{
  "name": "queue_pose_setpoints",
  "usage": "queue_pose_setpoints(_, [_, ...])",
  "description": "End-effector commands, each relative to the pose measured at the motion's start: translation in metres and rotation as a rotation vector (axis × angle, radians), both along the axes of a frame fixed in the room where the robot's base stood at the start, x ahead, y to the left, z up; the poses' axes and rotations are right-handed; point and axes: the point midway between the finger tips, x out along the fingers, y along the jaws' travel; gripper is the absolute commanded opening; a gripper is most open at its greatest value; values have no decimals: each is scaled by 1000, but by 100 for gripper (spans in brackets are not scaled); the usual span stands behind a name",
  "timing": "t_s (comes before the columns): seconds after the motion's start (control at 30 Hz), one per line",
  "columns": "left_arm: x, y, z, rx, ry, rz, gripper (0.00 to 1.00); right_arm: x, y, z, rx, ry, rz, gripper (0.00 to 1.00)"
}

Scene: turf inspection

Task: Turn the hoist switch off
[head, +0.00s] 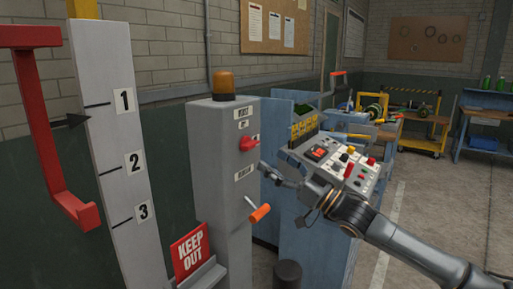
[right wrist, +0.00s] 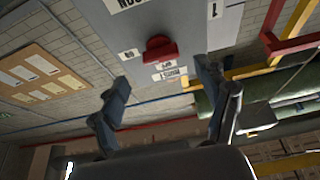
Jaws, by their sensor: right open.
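The hoist switch is a red knob (head: 248,143) on the front of a grey pillar (head: 215,140), with small labels around it too small to read surely. In the right wrist view the red knob (right wrist: 160,48) shows on the grey panel, between the lines of my two fingers and beyond their tips. My right gripper (head: 279,177) is open and empty, a little right of and below the knob in the head view, apart from it. In the right wrist view the fingers (right wrist: 162,80) are spread wide. My left gripper is not in view.
An amber beacon (head: 223,82) tops the pillar. An orange-handled crank (head: 259,212) sticks out below the knob. A control panel (head: 345,164) with buttons lies behind my right arm. A KEEP OUT sign (head: 191,252) and a numbered white post (head: 105,130) stand left.

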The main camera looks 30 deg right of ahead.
Motion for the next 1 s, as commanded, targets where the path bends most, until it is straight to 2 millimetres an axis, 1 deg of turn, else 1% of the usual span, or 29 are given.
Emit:
queue_pose_setpoints(0.03, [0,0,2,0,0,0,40,4,2,5,0,-4,1,75])
queue_pose_setpoints(0.1, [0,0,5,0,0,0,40,9,4,9,1,-5,0,75])
queue_pose_setpoints(0.43, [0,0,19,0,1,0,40,37,15,21,2,-4,-1,75])
queue_pose_setpoints(0.6, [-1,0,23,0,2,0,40,47,19,23,0,-1,0,75])
queue_pose_setpoints(0.77, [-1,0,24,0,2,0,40,51,21,23,-1,1,0,75])
queue_pose_setpoints(1.0, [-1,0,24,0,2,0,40,52,22,23,-1,1,0,75])
